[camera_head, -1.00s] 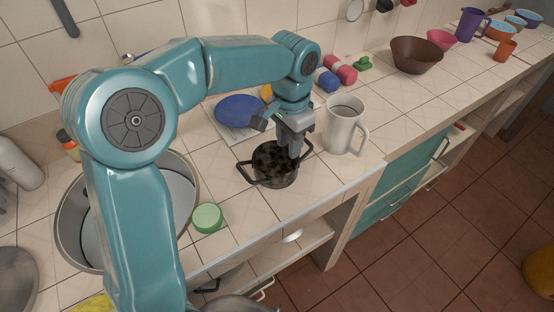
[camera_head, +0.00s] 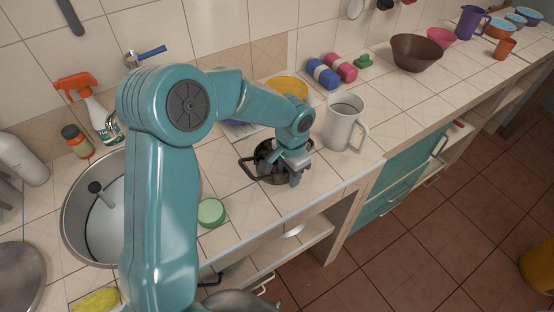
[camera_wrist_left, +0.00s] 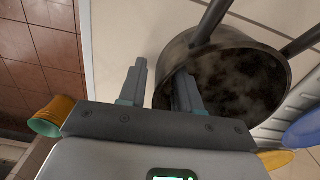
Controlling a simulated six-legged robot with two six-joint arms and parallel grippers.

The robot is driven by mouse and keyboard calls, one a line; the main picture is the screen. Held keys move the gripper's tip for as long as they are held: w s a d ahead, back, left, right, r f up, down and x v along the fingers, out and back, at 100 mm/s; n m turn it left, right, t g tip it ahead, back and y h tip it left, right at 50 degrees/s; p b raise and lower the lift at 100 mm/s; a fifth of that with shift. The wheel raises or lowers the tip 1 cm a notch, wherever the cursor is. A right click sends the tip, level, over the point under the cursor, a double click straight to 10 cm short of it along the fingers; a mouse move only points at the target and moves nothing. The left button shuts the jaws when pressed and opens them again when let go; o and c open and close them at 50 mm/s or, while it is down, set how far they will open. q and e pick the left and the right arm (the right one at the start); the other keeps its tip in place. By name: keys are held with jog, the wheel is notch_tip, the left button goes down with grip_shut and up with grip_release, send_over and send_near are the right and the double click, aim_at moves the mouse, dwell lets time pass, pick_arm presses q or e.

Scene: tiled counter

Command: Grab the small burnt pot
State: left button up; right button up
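The small dark pot (camera_head: 264,169) stands on the tiled counter, with a burnt-looking, mottled inside. My left gripper (camera_head: 296,178) is at its front right side, and the wrist partly covers the pot. In the left wrist view, the pot (camera_wrist_left: 245,82) is seen at an angle, with its stained inside and dark handles. There, the left gripper (camera_wrist_left: 161,86) is open, with one finger outside the pot wall and the other on the inner side. A gap shows between the fingers; whether either touches the wall I cannot tell. My right gripper is not in view.
A white mug (camera_head: 342,126) stands close right of the pot. A green round item (camera_head: 211,212) lies to its front left, near the sink (camera_head: 75,222). A yellow dish (camera_head: 288,87) and blue and pink rolls are behind. The counter's front edge is close.

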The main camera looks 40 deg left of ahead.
pick_arm(q)
jog(key=shift+s, duration=0.1)
grip_shut()
jog(key=shift+r, duration=0.15)
